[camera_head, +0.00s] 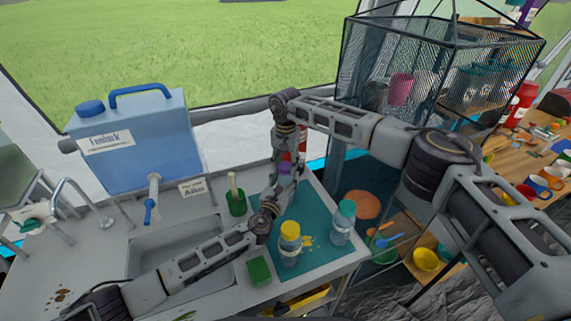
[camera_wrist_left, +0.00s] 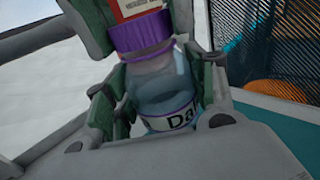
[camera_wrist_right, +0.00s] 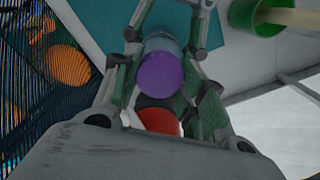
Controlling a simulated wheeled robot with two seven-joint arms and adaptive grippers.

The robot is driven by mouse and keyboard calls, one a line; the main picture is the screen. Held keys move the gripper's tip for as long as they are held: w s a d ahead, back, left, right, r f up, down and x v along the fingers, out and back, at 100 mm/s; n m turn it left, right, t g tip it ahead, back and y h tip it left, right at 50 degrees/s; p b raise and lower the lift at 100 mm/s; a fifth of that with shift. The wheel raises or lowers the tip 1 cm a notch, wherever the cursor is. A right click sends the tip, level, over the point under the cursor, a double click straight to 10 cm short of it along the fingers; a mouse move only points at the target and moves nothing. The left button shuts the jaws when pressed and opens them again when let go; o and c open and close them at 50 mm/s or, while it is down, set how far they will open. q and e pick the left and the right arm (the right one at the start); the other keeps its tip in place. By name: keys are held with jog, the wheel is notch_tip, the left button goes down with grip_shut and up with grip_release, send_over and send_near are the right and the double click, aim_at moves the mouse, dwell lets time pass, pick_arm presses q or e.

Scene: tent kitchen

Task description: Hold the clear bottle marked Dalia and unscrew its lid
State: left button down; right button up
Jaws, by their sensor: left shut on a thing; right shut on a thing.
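The clear bottle marked Dalia (camera_wrist_left: 160,85) shows in the left wrist view, with a "Da…" label near its base and a purple lid (camera_wrist_left: 140,33) on top. My left gripper (camera_wrist_left: 154,92) is shut around the bottle's body. My right gripper (camera_wrist_right: 160,84) is shut around the purple lid, seen end-on in the right wrist view. In the head view the lid (camera_head: 286,168) shows between the two grippers at the mat's back edge; the arms hide most of the bottle. I cannot tell whether the lid has turned on the neck.
Bottles with a yellow lid (camera_head: 289,243) and a teal lid (camera_head: 343,223) stand on the teal mat (camera_head: 310,213). A green cup (camera_head: 236,197), a green sponge (camera_head: 259,270) and a sink (camera_head: 180,250) are left. A red-and-white object (camera_head: 303,143) stands behind the lid. A mesh rack (camera_head: 440,40) is right.

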pick_arm(q)
jog(key=shift+f, duration=0.1)
pick_arm(e)
jog(key=n, duration=0.4)
jog(key=shift+w+d, duration=0.1)
jog(key=shift+r, duration=1.25)
dwell(1.0)
jog(key=shift+r, duration=1.9)
pick_arm(q)
jog(key=shift+c, duration=2.1)
grip_release()
jog(key=shift+s+a, duration=0.1)
jog(key=shift+s, duration=0.1)
